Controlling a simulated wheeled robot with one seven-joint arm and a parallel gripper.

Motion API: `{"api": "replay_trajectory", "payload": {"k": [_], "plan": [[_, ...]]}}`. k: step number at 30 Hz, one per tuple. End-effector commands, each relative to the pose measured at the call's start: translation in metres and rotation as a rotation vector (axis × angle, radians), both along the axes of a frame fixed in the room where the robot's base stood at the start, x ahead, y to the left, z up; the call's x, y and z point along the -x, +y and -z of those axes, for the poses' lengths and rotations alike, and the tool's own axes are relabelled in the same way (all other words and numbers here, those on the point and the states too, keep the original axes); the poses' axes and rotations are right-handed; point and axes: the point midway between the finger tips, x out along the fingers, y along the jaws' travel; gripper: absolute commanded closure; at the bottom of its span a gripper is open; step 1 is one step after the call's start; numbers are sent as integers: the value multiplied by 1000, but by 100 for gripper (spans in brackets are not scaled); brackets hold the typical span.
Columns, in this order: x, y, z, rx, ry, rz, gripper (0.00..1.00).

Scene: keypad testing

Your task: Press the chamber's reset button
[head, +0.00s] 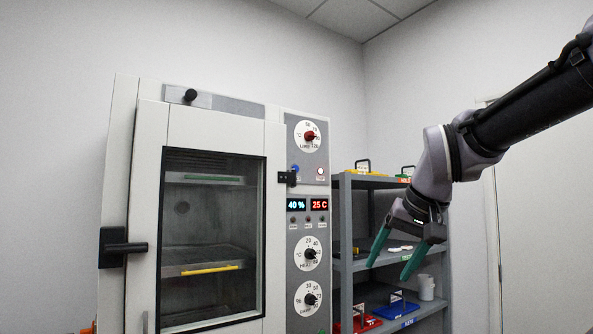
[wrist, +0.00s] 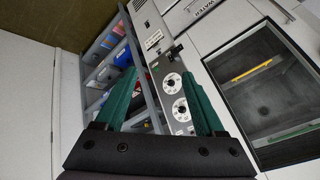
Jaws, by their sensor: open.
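The chamber (head: 150,130) stands at the left in the head view, its windowed door shut. The labels are too small to tell which is reset. My gripper (head: 388,272) is open and empty, right of the panel and apart from it, green fingers pointing down. In the wrist view the panel (wrist: 169,62) shows beyond the open fingers.
A grey shelf (head: 345,215) with red and blue bins, white cups and other items stands right of the chamber, behind my gripper. A door latch (head: 287,178) sits beside the panel's upper buttons.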

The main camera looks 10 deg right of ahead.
Motion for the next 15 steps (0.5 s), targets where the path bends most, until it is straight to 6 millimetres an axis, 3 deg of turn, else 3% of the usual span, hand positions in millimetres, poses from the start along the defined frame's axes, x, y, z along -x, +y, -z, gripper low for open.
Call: {"api": "replay_trajectory", "payload": {"k": [1, 5, 15], "plan": [[0, 0, 0, 0, 0, 0, 47], [0, 0, 0, 0, 0, 0, 97], [0, 0, 0, 0, 0, 0, 100]]}}
